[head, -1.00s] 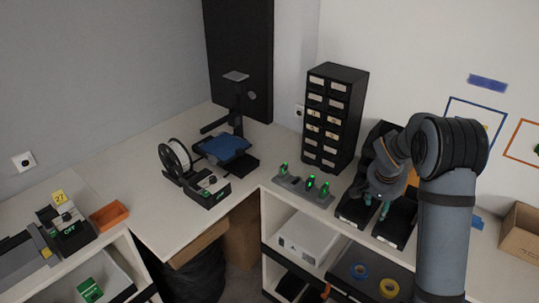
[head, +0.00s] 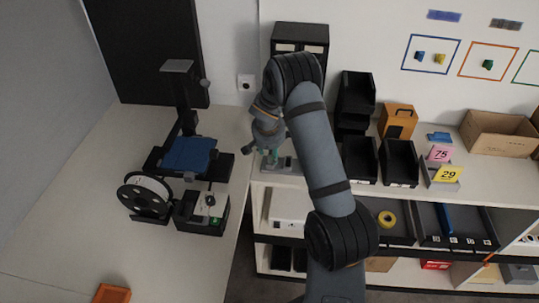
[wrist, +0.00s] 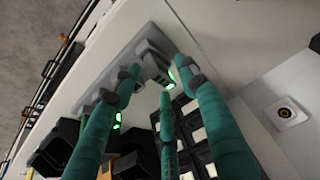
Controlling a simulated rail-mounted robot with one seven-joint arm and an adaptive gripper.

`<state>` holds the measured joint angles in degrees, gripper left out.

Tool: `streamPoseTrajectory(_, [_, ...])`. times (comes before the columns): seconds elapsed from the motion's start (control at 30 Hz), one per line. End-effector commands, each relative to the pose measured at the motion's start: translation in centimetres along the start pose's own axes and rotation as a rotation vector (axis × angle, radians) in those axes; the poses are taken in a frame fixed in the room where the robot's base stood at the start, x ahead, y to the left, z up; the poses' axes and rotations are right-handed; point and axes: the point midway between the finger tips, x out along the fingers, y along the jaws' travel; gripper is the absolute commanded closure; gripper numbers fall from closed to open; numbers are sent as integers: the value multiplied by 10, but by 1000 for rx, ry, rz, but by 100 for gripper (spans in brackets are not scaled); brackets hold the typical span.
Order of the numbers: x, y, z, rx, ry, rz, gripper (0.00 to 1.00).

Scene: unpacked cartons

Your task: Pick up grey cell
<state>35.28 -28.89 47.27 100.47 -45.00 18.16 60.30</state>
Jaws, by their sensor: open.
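In the wrist view a grey block (wrist: 152,58), which looks like the grey cell, stands on a light grey holder plate (wrist: 122,55). A green light glows beside it. My gripper (wrist: 160,82) has several teal fingers, spread apart and empty. The block shows between and beyond the fingertips; I cannot tell whether any finger touches it. Other green lights glow further along the plate, partly hidden by a finger. In the head view my gripper (head: 268,158) points down over the holder plate (head: 284,167), and the arm and fingers hide the cells.
Black open bins (head: 400,162) stand right of my arm, and a dark drawer cabinet (head: 299,37) behind it. A printer-like machine with a blue bed (head: 189,155) and a filament spool (head: 145,196) stand to the left. An orange carton (head: 397,121) stands at the back.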

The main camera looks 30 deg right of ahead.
Motion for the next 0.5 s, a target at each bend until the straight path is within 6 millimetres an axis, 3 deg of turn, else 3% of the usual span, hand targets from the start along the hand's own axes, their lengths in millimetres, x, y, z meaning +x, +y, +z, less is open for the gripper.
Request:
streamPoseTrajectory(0.13, [10, 0, 0, -1, 0, -1, 57])
streamPoseTrajectory(0.37, [12, -1, 0, -1, 1, -1, 57])
streamPoseTrajectory(0.5, [12, -1, 0, -1, 1, -1, 66])
